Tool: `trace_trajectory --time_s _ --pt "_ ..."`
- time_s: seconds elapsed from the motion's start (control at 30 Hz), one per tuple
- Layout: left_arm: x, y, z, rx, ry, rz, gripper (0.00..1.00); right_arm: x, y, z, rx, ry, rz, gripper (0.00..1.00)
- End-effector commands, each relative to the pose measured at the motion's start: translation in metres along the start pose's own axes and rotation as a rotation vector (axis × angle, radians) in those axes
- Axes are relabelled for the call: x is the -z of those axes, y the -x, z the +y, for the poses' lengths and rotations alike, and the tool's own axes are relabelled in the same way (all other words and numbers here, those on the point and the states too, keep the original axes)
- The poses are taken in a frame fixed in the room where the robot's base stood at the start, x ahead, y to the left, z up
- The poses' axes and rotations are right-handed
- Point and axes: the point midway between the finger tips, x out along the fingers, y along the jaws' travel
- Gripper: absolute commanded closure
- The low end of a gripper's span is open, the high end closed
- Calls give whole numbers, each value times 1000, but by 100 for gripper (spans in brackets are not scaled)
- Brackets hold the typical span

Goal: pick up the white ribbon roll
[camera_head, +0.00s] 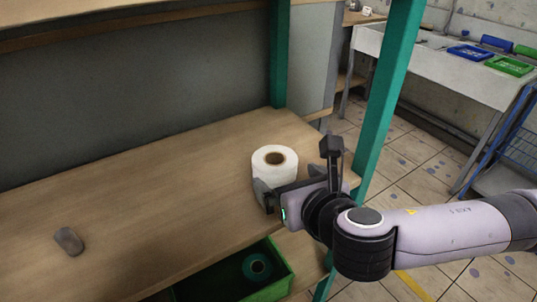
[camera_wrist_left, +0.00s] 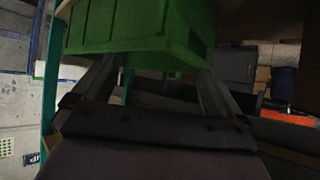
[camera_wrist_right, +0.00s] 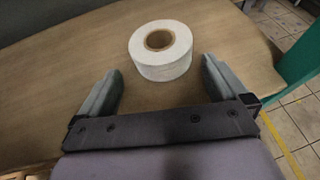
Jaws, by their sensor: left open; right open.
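The white ribbon roll (camera_head: 275,163) stands on end on the wooden shelf near its right end, its brown core facing up. In the right wrist view the roll (camera_wrist_right: 160,62) lies just beyond and between the fingertips. My right gripper (camera_head: 262,190) is open at the roll's near side; in its own wrist view the gripper (camera_wrist_right: 160,80) has its two fingers spread wide, with nothing between them. My left gripper (camera_wrist_left: 155,75) is open in the left wrist view, its fingers below a green crate (camera_wrist_left: 140,30). The left arm is not in the head view.
A small grey object (camera_head: 68,241) lies on the shelf at left. A green crate (camera_head: 283,268) with a dark green roll (camera_head: 257,267) inside sits below the shelf's front edge. A teal post (camera_head: 390,90) rises close to the right of the ribbon roll. The shelf's middle is clear.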

Motion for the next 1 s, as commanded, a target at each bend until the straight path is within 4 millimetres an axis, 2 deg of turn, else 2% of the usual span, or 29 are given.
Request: trace_trajectory --time_s 0.37,0.7,1.0 --pt "-1 5 2 -3 2 -10 0 -3 -26 -1 1 1 -1 0" --pt "4 8 2 -4 2 -9 0 -6 -64 -2 0 0 0 0" --pt "4 8 2 -4 2 -9 0 -6 -71 -3 0 0 -1 0"
